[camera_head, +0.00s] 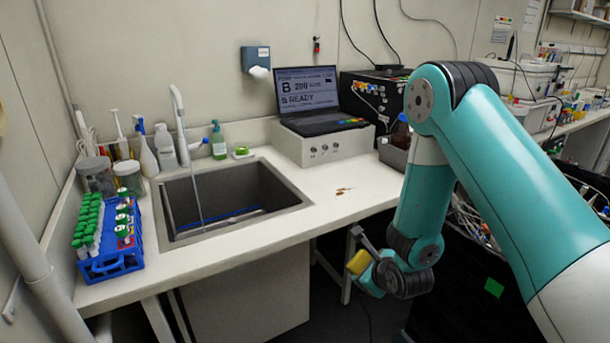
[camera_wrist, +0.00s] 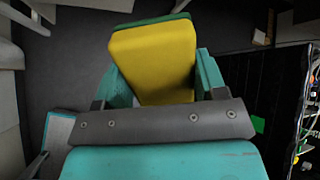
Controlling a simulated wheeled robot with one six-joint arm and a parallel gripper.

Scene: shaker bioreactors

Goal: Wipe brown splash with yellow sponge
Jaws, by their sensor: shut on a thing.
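A yellow sponge (camera_wrist: 155,60) with a green layer on its far side is between the fingers of my gripper (camera_wrist: 158,80) in the wrist view. In the head view the sponge (camera_head: 358,261) shows at the end of my arm, and my gripper (camera_head: 366,268) is shut on it. The gripper is in front of the counter's front edge and lower than its top, apart from the counter. The brown splash (camera_head: 344,190) is a small patch on the white counter, right of the sink and in front of the laptop. Nothing covers the splash.
The sink (camera_head: 235,200) with a running tap (camera_head: 180,125) lies left of the splash. A blue rack (camera_head: 112,262) of green-capped tubes stands at the counter's left. A laptop (camera_head: 312,95) sits on a grey box (camera_head: 325,145) behind the splash. The counter around the splash is clear.

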